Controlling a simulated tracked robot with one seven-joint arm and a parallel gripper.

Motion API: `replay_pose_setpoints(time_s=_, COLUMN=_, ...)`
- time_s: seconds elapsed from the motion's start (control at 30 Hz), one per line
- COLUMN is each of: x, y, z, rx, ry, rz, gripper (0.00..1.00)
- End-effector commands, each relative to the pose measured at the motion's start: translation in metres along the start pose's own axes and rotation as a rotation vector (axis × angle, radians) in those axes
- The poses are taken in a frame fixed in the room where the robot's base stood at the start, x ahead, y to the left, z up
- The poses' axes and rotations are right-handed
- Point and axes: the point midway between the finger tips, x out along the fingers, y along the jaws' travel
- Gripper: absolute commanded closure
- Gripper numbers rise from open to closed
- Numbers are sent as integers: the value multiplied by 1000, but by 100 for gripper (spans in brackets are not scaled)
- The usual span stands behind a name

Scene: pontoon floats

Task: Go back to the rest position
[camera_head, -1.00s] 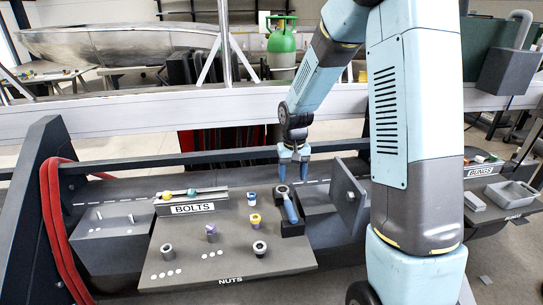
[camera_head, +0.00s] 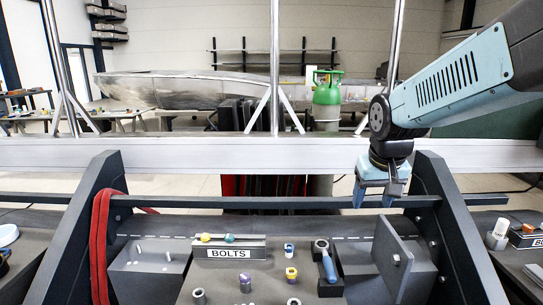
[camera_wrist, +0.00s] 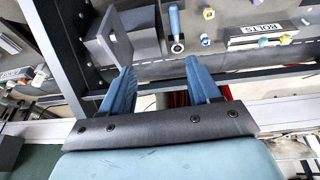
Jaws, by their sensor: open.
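My gripper (camera_head: 381,194) is open and empty. In the head view it points down near the dark frame's right upright, above and behind the work surface. In the wrist view its two blue fingers (camera_wrist: 160,88) are spread apart with nothing between them. The blue-handled tool (camera_head: 326,262) lies in its dark holder to the left of my gripper, and it also shows in the wrist view (camera_wrist: 175,25).
A long grey rail (camera_head: 250,153) crosses behind the bench. The dark right upright (camera_head: 455,225) stands close to my gripper. A BOLTS rack (camera_head: 230,253) and several nuts sit on the bench. A red hose (camera_head: 101,240) hangs at left.

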Motion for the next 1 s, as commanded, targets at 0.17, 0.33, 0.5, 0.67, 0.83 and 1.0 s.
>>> replay_pose_setpoints(time_s=0.17, x=-32, y=5, z=31, rx=2, ry=62, rz=-8, gripper=38)
replay_pose_setpoints(time_s=0.33, x=-56, y=9, z=61, rx=3, ry=115, rz=-20, gripper=38)
replay_pose_setpoints(time_s=0.5, x=-70, y=11, z=84, rx=4, ry=154, rz=-31, gripper=38)
replay_pose_setpoints(time_s=0.67, x=-75, y=12, z=96, rx=3, ry=172, rz=-37, gripper=38)
replay_pose_setpoints(time_s=0.83, x=-76, y=12, z=98, rx=2, ry=174, rz=-38, gripper=38)
replay_pose_setpoints(time_s=1.0, x=-76, y=12, z=97, rx=2, ry=173, rz=-38, gripper=38)
